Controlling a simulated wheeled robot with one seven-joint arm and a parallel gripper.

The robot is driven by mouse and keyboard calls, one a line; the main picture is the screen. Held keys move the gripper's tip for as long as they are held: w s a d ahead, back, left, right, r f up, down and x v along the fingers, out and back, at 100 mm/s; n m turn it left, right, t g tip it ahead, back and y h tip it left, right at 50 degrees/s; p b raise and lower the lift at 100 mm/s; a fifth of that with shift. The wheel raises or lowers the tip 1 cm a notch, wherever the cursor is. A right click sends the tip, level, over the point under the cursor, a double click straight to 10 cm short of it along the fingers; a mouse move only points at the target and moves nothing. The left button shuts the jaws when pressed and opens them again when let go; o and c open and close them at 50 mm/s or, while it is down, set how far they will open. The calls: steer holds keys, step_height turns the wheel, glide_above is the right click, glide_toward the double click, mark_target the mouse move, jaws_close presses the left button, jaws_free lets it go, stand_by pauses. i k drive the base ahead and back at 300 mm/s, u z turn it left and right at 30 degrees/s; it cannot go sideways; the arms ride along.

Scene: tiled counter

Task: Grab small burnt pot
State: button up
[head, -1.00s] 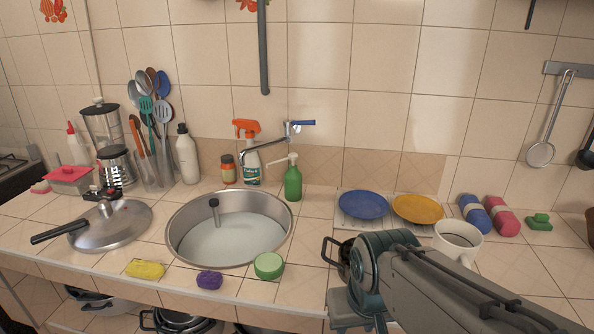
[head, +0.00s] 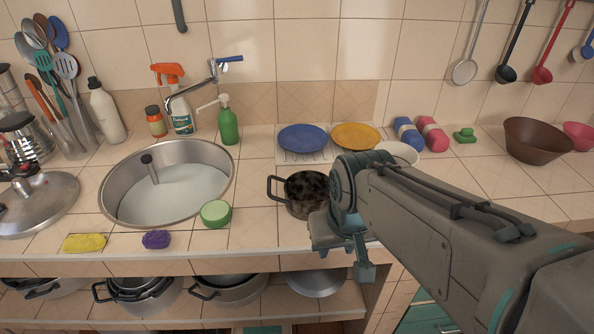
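A small pot with a burnt, blackened inside (head: 306,184) stands on the tiled counter, right of the sink. Its dark handle points left, and its right side is hidden behind my arm. My gripper (head: 345,262) is in front of the counter edge, just below and right of the pot. It looks apart from the pot, but the arm hides part of the gap. The fingers are small and seen from behind, so I cannot tell whether they are open.
A blue plate (head: 303,138) and a yellow plate (head: 355,136) lie behind the pot. Pots stand on the shelf below.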

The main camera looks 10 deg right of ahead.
mark_target(306, 192)
steer(key=k, duration=0.5)
steer(key=u, duration=1.55)
steer(key=i, duration=0.95)
steer(key=z, duration=1.85)
